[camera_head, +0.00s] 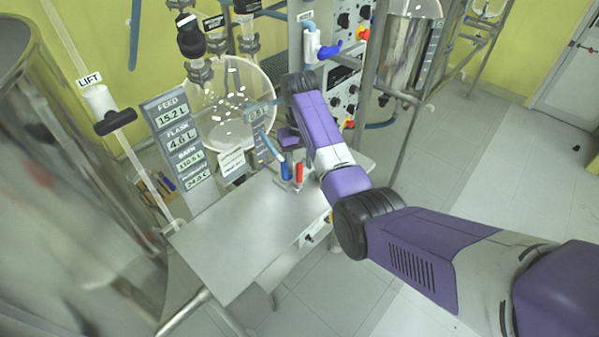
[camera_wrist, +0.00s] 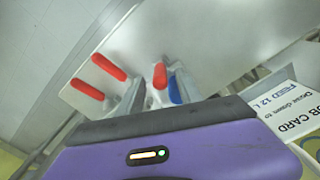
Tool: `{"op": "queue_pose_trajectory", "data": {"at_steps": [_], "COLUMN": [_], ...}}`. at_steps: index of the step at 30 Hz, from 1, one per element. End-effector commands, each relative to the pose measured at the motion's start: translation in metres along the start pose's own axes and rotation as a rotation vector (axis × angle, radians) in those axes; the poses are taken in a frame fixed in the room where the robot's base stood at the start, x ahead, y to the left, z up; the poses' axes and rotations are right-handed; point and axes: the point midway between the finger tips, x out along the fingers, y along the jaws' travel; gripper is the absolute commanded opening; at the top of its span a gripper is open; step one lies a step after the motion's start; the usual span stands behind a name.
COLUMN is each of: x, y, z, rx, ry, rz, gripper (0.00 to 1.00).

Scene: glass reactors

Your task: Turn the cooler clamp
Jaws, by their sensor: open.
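No part in view is readable as the cooler clamp, so I cannot tell which one it is. My arm hides part of this area in the head view.
The grey worktable (camera_head: 245,235) is mostly bare. A round glass flask (camera_head: 225,100) stands behind it, beside a readout panel (camera_head: 175,140). A large shiny vessel (camera_head: 60,170) fills the left. A white job card (camera_wrist: 285,105) is close at right in the wrist view.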

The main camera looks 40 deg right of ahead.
Motion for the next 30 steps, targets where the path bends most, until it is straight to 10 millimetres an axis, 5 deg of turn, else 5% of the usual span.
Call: {"op": "queue_pose_trajectory", "data": {"at_steps": [9, 20, 26, 30], "x": [0.04, 0.045, 0.045, 0.045], "y": [0.0, 0.0, 0.0, 0.0], "z": [0.0, 0.0, 0.0, 0.0], "rx": [0.001, 0.001, 0.001, 0.001], "ry": [0.0, 0.002, 0.002, 0.002], "rz": [0.0, 0.0, 0.0, 0.0], "gripper": [0.42, 0.42, 0.03, 0.0]}}
